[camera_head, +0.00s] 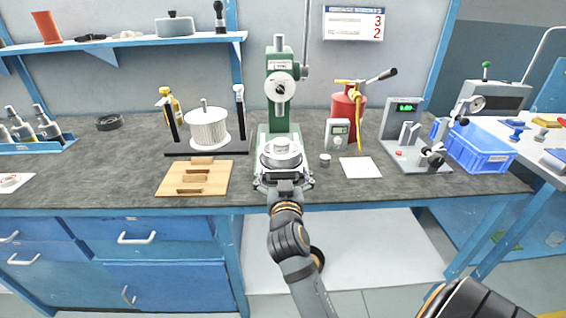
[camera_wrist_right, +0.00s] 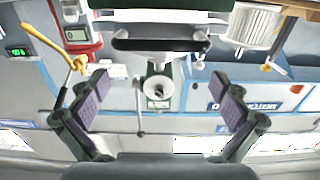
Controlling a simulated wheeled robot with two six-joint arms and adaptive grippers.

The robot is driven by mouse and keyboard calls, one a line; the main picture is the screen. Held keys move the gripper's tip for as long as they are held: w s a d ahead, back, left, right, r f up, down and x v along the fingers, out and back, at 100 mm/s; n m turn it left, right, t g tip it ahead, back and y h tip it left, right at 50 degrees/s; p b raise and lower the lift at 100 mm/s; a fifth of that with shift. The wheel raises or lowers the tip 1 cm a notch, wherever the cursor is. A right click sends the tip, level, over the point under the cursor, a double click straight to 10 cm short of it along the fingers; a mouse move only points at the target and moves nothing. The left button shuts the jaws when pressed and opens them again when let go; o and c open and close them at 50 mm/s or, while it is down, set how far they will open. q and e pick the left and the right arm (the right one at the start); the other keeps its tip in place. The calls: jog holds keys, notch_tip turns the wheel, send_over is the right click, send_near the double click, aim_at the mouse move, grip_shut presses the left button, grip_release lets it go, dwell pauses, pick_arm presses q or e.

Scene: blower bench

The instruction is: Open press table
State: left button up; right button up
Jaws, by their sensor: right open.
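The green press (camera_head: 279,95) stands upright on the bench in the middle of the head view, with a pale round dial on its head and a lever at its upper right. Its table, a round metal plate (camera_head: 282,159), sits low at the front of the press. My right gripper (camera_head: 284,183) is at the front edge of that table; contact cannot be told. In the wrist view my right gripper (camera_wrist_right: 162,100) has its two purple-padded fingers wide apart, with nothing gripped. A dark bar (camera_wrist_right: 160,45) shows beyond the fingers. My left gripper is not in view.
A wooden block board (camera_head: 194,178) and white spool (camera_head: 208,128) stand left of the press. A meter (camera_head: 338,134), small metal cylinder (camera_head: 325,159), white card (camera_head: 360,168) and red canister (camera_head: 345,103) stand right. A blue crate (camera_head: 482,147) is farther right.

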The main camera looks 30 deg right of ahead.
notch_tip(320, 180, up, 6)
jog(key=shift+r, duration=0.2)
dwell(0.4)
